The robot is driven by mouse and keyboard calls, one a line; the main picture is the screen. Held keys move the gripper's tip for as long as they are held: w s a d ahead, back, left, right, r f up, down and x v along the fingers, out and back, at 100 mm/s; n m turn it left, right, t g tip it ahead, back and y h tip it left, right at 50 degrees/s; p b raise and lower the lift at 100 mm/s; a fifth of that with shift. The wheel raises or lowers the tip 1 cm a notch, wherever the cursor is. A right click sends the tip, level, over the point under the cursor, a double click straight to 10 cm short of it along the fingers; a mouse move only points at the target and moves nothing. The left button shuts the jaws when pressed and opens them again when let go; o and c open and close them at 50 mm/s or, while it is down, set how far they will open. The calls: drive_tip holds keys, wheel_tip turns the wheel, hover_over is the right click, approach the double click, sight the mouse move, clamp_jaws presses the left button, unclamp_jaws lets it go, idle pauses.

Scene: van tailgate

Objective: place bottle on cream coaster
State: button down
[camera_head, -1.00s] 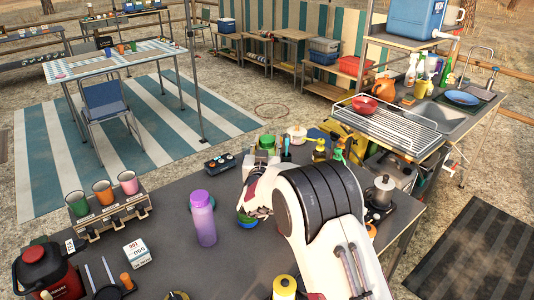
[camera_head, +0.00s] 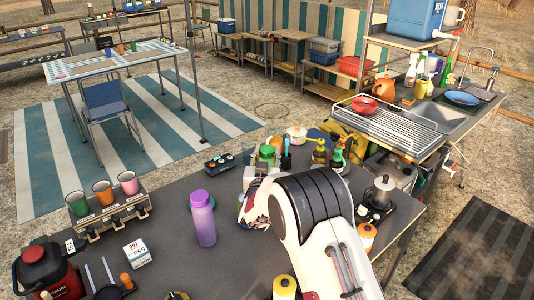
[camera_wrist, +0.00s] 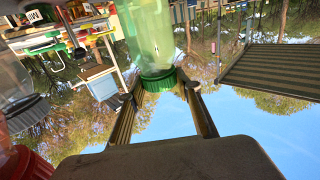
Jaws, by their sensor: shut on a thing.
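In the wrist view a translucent green bottle (camera_wrist: 148,40) with a darker green ribbed end (camera_wrist: 158,82) sits between the fingertips of my gripper (camera_wrist: 167,88). The gripper is shut on it. In the head view my white and black arm covers most of the gripper (camera_head: 252,206), and I cannot make out the held bottle there. A purple bottle (camera_head: 202,222) stands upright on the dark table, left of the gripper and apart from it. I cannot pick out the cream coaster in either view; it may be hidden behind my arm.
A rack with three cups (camera_head: 104,192), a small carton (camera_head: 137,253) and a red jug (camera_head: 47,270) stand on the left. Several bottles crowd behind my arm. A moka pot (camera_head: 382,190) stands at right. The table (camera_head: 170,222) is bare around the carton's right.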

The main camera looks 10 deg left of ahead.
drive_tip(key=shift+f, duration=0.1)
drive_tip(key=c, duration=1.4)
unclamp_jaws()
drive_tip(key=shift+c, duration=0.2)
drive_tip(key=s, duration=1.2)
drive_tip(key=shift+r, duration=0.25)
